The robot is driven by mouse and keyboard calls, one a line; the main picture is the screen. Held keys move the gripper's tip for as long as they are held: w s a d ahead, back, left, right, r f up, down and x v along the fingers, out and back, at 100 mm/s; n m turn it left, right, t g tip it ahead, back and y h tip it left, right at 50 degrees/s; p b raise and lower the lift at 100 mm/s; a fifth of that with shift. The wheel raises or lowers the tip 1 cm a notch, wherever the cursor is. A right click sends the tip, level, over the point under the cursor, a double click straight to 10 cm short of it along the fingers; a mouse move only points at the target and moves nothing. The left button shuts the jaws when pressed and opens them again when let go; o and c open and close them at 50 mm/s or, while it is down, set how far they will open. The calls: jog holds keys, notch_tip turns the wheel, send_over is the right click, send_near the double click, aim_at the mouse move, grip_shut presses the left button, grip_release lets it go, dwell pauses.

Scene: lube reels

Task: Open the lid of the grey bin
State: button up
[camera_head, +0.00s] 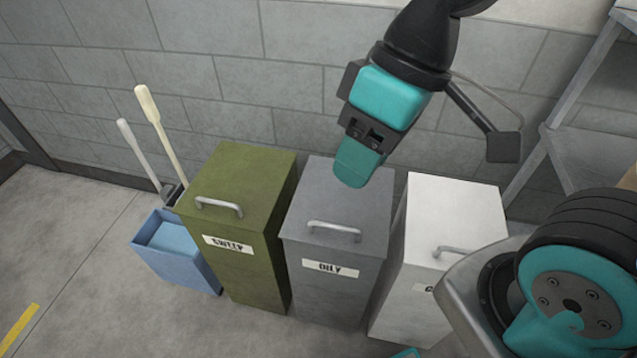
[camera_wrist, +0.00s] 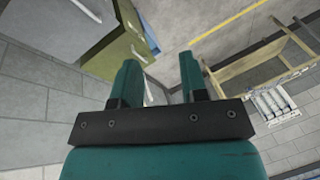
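The grey bin (camera_head: 325,285) stands between a green and a white bin, labelled "OILY". Its grey lid (camera_head: 310,190) lies flat and shut, with a pale bar handle (camera_head: 334,229) near the front edge. My gripper (camera_head: 358,168) is above the back part of this lid in the head view, tilted downward, and looks apart from the handle. In the wrist view my gripper (camera_wrist: 160,72) has its two teal fingers spread with nothing between them. A grey bin (camera_wrist: 55,28), likely the same one, is at the upper left there.
The green bin (camera_head: 255,265) labelled "SWEEP" is at left, the white bin (camera_head: 395,275) at right. A blue box (camera_head: 185,265) with long-handled tools stands farther left. A block wall (camera_head: 240,90) is behind and metal shelving (camera_head: 580,150) at right.

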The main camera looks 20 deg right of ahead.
jog(key=w+d+f+n+h+b, duration=0.25)
jog(key=w+f+b, duration=0.35)
jog(key=w+f, duration=0.45)
jog(key=n+g+b, duration=0.1)
jog(key=g+b, duration=0.1)
jog(key=b, duration=0.1)
send_over(336, 222)
jog(key=w+d+x, duration=0.1)
jog(key=w+x, duration=0.1)
jog(key=x, duration=2.5)
jog(key=shift+s+d+r, duration=0.1)
jog(key=shift+s+d, duration=0.25)
grip_shut()
